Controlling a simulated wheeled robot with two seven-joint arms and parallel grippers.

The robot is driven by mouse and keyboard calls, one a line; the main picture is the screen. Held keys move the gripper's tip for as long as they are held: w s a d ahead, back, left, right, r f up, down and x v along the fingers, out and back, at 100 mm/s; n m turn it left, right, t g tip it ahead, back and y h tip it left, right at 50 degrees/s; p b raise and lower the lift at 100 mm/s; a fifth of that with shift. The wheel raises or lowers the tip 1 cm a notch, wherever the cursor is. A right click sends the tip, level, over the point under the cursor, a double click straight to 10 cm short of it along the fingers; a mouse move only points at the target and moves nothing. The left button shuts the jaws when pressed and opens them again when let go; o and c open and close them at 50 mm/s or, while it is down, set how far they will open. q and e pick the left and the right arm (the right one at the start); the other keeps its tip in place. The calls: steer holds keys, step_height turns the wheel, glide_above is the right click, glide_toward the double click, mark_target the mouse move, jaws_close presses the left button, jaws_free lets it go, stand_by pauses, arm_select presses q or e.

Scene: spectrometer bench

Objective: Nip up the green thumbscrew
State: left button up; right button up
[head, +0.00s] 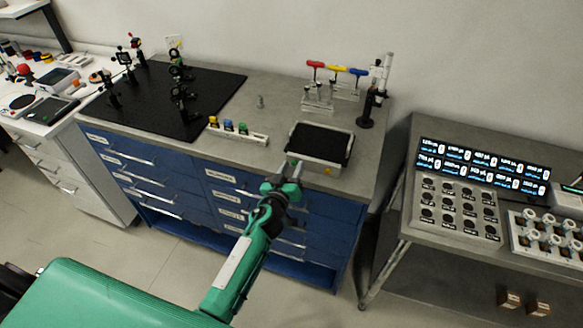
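On the black breadboard (205,85) at the back left stand several dark optic posts. One post carries a small green part (125,57) near its top, which may be the green thumbscrew; it is too small to be sure. Another green piece (243,128) sits in a pale holder at the bench's front, beside a blue and a yellow one. My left gripper (288,172) is in front of the bench's front edge, below a black-topped tray, well to the right of the breadboard. Its fingers look apart, with nothing between them. My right gripper is out of view.
The black-topped tray (292,160) stands near the front edge. Behind it is a stand with red, yellow and blue T-handles (336,69) and a tall post stand (366,122). A small metal piece (260,101) stands mid-bench. A metal table (425,135) with displays is at right.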

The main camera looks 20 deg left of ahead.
arm_select(q)
steer(key=c, duration=0.7)
jaws_close()
